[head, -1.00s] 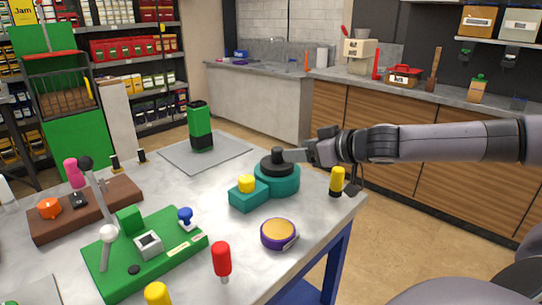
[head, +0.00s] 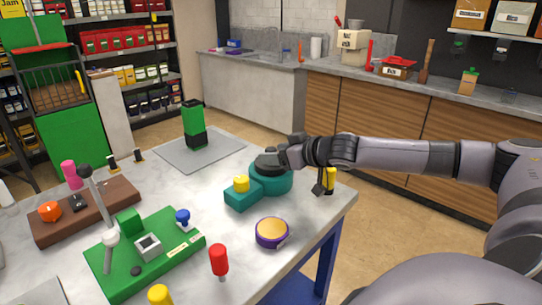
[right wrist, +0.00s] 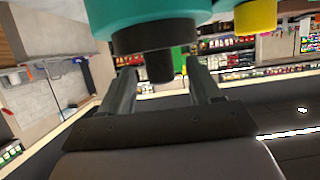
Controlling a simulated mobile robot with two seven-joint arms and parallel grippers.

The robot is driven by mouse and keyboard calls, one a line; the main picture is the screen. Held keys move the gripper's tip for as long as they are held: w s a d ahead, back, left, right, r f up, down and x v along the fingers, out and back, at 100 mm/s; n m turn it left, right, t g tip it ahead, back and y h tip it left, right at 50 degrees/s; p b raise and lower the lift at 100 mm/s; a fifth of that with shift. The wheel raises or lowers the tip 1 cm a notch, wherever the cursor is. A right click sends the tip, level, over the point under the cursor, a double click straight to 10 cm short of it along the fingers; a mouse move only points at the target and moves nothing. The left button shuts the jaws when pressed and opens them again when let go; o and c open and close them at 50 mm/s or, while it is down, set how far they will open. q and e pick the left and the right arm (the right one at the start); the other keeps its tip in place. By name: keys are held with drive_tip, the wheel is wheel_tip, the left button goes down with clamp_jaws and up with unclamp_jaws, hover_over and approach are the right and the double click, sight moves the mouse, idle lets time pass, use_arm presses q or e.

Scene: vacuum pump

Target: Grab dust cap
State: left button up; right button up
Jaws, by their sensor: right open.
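The vacuum pump is a teal round body (head: 272,183) with a lower teal block carrying a yellow knob (head: 241,184), near the table's right edge. A black dust cap (head: 267,163) sits on top of the round body. My right gripper (head: 278,154) is at the cap and partly hides its top. In the right wrist view the teal body (right wrist: 150,12) appears upside down, with the cap's black disc (right wrist: 154,37) and its small knob (right wrist: 160,66). The open fingers of my right gripper (right wrist: 163,72) stand on either side of that knob, with gaps visible. My left gripper is not seen.
A purple-and-yellow round part (head: 272,232) and a red-handled tool (head: 219,260) lie in front of the pump. A green fixture board (head: 165,257) is at left front. A green-and-black canister (head: 194,125) stands on a grey mat (head: 225,148). A yellow-handled tool (head: 329,180) is at the right edge.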

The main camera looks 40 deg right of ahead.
drive_tip(key=c, duration=1.1)
drive_tip(key=shift+c, duration=0.2)
drive_tip(key=shift+r, duration=0.1)
